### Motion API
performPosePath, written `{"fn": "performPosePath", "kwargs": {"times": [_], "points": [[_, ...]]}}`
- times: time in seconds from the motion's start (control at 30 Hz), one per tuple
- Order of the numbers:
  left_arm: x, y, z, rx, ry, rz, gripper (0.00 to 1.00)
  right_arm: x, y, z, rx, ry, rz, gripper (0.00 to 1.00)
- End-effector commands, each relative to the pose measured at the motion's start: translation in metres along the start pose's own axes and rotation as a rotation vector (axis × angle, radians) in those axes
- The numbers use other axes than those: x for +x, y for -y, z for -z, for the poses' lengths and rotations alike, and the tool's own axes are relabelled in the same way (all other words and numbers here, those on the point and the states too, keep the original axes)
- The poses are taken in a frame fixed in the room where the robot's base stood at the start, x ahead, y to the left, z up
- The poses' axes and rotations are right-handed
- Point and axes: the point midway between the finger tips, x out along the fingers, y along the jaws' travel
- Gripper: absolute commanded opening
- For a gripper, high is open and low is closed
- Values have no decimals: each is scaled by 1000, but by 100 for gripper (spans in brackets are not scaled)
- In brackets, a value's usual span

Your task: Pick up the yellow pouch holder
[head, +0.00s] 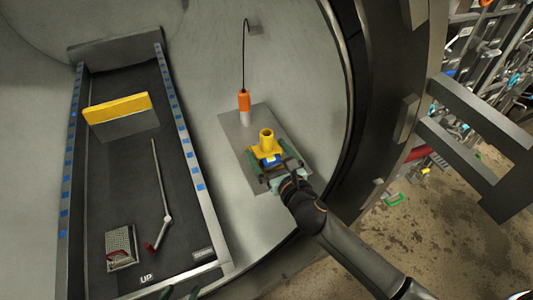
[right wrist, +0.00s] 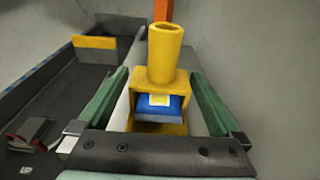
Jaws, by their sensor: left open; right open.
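The yellow pouch holder (head: 267,141) stands on a grey plate inside the round chamber. It has an upright hollow tube on top and an open box-like frame below, and it also shows in the right wrist view (right wrist: 165,55). A blue pouch (right wrist: 162,106) with a pale label sits inside the frame. My right gripper (right wrist: 160,80) is open, with one green finger on each side of the holder; visible gaps separate the fingers from it. My left gripper (head: 181,293) shows only as green fingertips at the bottom edge of the head view, open and away from the holder.
An orange-handled probe (head: 244,101) with a black cable stands on the plate (head: 232,125) behind the holder. A dark tray (head: 125,180) to the left carries a yellow-topped divider (head: 117,108), a wire basket (head: 121,247) and a red-ended rod (head: 160,200). The chamber rim (head: 345,60) curves at right.

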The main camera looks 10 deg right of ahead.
Motion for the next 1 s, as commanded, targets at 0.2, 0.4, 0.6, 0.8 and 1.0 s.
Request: {"fn": "performPosePath", "kwargs": {"times": [0.2,0.4,0.6,0.8,1.0], "points": [[1,-1,1,1,-1,-3,70,13,0,0,1,0,0,100],[2,-1,6,3,-10,-3,70,12,0,0,1,0,0,94],[3,0,9,4,-16,-3,70,12,0,0,1,0,0,72],[3,-1,9,5,-16,-4,70,12,0,0,1,0,0,49],[2,-1,8,4,-14,-4,70,12,0,0,1,0,0,27]]}}
